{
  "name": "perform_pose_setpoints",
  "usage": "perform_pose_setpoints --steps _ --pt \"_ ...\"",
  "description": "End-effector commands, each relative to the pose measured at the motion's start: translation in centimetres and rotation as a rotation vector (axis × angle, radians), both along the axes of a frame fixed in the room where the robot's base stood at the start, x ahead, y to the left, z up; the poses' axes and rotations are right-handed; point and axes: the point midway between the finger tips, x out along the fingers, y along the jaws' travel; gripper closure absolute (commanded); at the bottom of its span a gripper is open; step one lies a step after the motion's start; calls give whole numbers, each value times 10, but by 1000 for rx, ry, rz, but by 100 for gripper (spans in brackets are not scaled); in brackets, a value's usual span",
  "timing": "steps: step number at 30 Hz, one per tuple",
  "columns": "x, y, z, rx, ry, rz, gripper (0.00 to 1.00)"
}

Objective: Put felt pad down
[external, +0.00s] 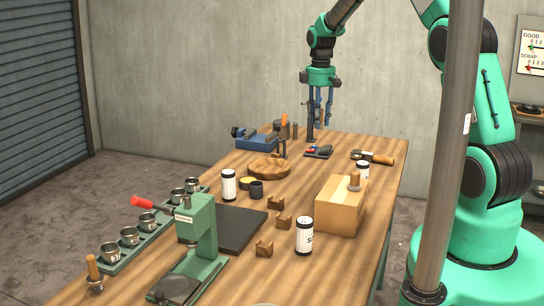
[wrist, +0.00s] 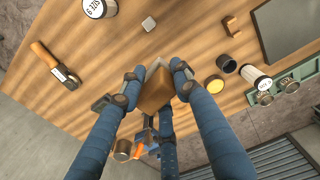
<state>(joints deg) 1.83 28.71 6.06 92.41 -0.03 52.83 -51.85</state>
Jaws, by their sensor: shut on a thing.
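My gripper (external: 320,125) is raised above the far end of the wooden workbench (external: 350,148), its blue fingers pointing down. In the wrist view its fingers close around a brown, block-shaped piece (wrist: 155,92) with a pale edge at its far side. I take this piece to be the felt pad, though its material cannot be made out. In the external view the piece is hardly visible between the fingers. The held piece and the fingers hide part of the bench in the wrist view.
A blue vise (external: 256,139) and a round wooden piece (external: 268,168) stand left of the gripper.

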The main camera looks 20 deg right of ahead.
Motion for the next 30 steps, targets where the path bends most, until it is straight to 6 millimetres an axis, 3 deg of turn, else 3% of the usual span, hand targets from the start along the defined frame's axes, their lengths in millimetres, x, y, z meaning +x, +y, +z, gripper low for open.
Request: perform_pose_setpoints --steps 15,30 --pt "-102 27 8 0 -1 -61 94" --pt "-208 46 4 -1 -2 -120 94"
